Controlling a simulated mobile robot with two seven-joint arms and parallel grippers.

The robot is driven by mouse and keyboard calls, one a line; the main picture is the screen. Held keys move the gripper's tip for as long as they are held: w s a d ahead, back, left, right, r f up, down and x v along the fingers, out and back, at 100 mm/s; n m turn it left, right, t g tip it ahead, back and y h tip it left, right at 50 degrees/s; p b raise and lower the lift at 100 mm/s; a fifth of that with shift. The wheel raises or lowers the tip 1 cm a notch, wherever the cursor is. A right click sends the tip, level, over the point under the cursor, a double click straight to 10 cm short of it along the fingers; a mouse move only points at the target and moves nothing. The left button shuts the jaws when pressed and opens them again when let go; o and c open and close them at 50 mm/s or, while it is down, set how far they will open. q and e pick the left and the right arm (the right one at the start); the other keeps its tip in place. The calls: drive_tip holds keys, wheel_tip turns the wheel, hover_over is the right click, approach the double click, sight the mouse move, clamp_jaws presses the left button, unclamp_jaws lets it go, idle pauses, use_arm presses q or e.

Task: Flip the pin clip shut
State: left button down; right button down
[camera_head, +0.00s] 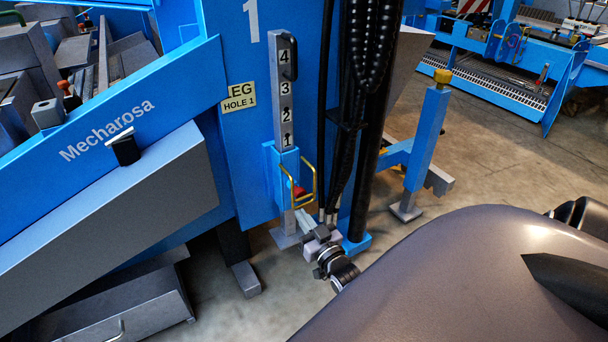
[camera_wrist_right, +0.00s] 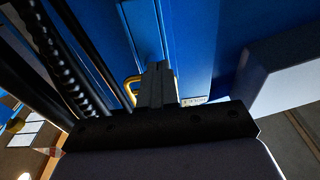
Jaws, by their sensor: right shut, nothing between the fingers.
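The pin clip (camera_head: 314,182) is a yellow wire loop at the blue bracket low on the numbered leg, in the middle of the head view. It sticks out to the right around a red pin part (camera_head: 299,191). I cannot tell whether the clip touches the pin end. My right gripper (camera_head: 303,220) is shut and empty, just below the clip. In the right wrist view my shut fingers (camera_wrist_right: 157,78) point at the blue leg, and the yellow clip (camera_wrist_right: 130,88) shows partly behind them on the left. Whether they touch it is unclear. My left gripper is out of view.
The grey leg (camera_head: 286,90) carries numbers 1 to 4 and a dark handle near its top. Black hoses (camera_head: 360,110) hang close to the right of the clip. A "LEG HOLE 1" label (camera_head: 240,98) is on the blue frame. A blue stand (camera_head: 427,140) is further right.

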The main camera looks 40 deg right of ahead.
use_arm(q)
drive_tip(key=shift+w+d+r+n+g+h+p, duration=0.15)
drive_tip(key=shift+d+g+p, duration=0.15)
drive_tip(key=shift+p, duration=0.3)
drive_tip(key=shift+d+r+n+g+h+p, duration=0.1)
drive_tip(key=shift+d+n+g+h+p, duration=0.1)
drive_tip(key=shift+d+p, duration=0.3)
use_arm(e)
drive_tip(key=v, duration=0.7)
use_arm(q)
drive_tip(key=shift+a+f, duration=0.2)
